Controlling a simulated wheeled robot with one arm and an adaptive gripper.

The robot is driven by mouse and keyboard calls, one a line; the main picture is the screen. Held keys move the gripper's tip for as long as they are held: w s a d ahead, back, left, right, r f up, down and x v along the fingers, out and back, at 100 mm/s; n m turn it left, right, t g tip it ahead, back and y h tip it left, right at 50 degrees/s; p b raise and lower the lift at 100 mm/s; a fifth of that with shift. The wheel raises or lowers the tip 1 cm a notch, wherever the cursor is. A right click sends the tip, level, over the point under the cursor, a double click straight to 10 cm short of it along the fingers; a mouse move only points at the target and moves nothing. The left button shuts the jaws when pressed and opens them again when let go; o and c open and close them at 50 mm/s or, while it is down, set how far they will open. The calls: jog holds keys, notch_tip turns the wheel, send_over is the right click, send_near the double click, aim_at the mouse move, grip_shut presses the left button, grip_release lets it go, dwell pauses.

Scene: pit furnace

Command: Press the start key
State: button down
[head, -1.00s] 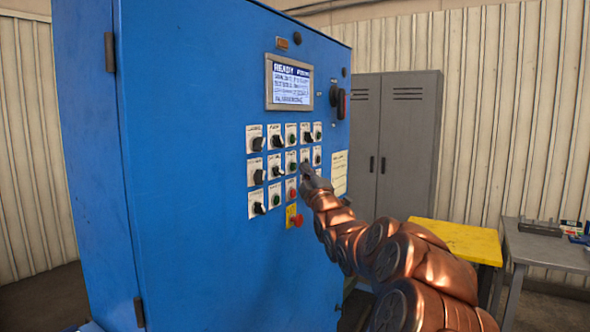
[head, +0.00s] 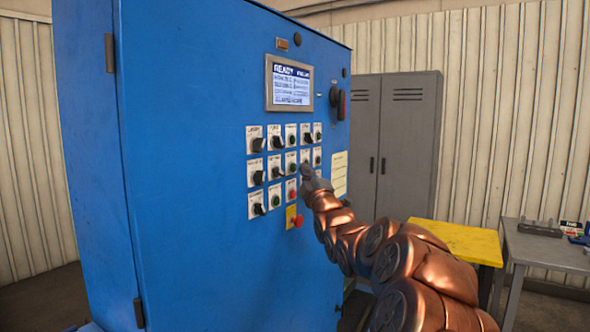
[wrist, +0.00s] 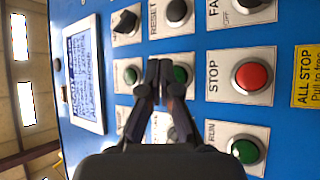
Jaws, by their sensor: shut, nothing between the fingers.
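The blue control cabinet (head: 200,120) carries rows of labelled knobs and buttons. My gripper (head: 306,168) is shut and empty, at the right part of these rows. In the wrist view, turned sideways, its closed fingertips (wrist: 159,68) are in front of the panel beside a green button (wrist: 181,75), whose label they hide. I cannot tell whether they touch the panel. A red STOP button (wrist: 251,75) and a green RUN button (wrist: 244,150) are to the right in that view. I read no START label. The screen (head: 290,83) shows READY at its top.
A red mushroom button (head: 297,221) on a yellow plate is below the rows; its ALL STOP plate (wrist: 306,78) shows in the wrist view. A black-and-red handle (head: 338,102) sits at upper right. A grey locker (head: 405,140) and a yellow-topped table (head: 455,240) stand behind my arm.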

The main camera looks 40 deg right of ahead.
jog(key=shift+w+a+f+b, duration=0.1)
jog(key=shift+w+b, duration=0.1)
jog(key=shift+b, duration=0.25)
jog(key=shift+w+a+b, duration=0.15)
jog(key=shift+w+b, duration=0.45)
jog(key=shift+b, duration=0.15)
dwell(0.8)
jog(key=shift+s, duration=0.1)
dwell(0.3)
jog(key=shift+s+d+b, duration=0.2)
jog(key=shift+s+b, duration=0.3)
jog(key=shift+s, duration=0.15)
jog(key=shift+s+d+b, duration=0.2)
jog(key=shift+s+d, duration=0.05)
jog(key=shift+s, duration=0.55)
jog(key=shift+s+d+b, duration=0.15)
jog(key=shift+s+d, duration=0.1)
jog(key=shift+s, duration=0.6)
jog(key=shift+s+d+b, duration=0.2)
jog(key=shift+s+d, duration=0.05)
jog(key=shift+s, duration=0.55)
